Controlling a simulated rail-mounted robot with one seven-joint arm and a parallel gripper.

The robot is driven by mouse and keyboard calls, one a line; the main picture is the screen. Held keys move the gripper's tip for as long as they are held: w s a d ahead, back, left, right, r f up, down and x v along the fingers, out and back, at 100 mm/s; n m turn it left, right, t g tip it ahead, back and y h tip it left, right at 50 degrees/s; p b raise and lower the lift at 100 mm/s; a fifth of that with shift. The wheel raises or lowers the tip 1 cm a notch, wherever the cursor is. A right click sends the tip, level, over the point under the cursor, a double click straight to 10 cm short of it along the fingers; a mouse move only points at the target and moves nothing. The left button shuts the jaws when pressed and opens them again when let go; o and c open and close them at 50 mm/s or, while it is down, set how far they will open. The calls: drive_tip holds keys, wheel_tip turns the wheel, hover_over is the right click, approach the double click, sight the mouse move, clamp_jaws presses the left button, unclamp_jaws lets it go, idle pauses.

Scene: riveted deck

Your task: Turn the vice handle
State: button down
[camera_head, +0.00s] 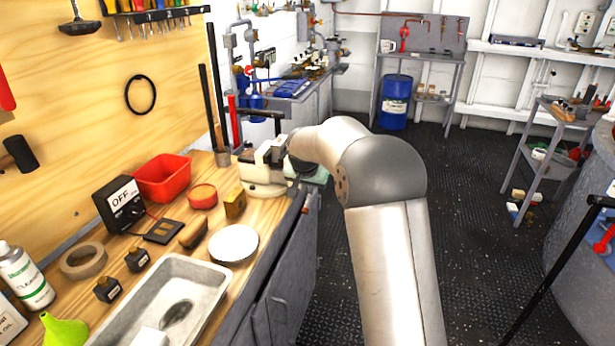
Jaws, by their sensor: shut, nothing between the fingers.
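The pale cream and greenish vice (262,188) stands at the far right corner of the wooden bench. Its greenish part (312,176) shows at the bench edge, under my arm. My arm reaches in from the lower right and bends left over the vice. My gripper (268,154) is at the end of the arm, right above or against the vice, and is shut and empty. Its fingertips are hard to make out among the pale and dark parts there. A dark bar (264,115) rises just behind; I cannot tell whether it is the vice handle. Contact with a handle cannot be told.
Black upright rods (213,100) stand left of the vice. The dark floor (460,200) to the right is open.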

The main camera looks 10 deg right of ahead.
sight(308, 201)
drive_tip(key=x, duration=0.5)
drive_tip(key=shift+w+a+f+p, duration=0.2)
drive_tip(key=shift+w+f+p, duration=0.1)
drive_tip(key=shift+f+p, duration=0.05)
drive_tip(key=shift+f, duration=0.1)
drive_tip(key=shift+f+b, duration=0.35)
drive_tip(key=shift+b, duration=0.75)
drive_tip(key=shift+r+t+b, duration=0.1)
drive_tip(key=shift+t+b, duration=0.2)
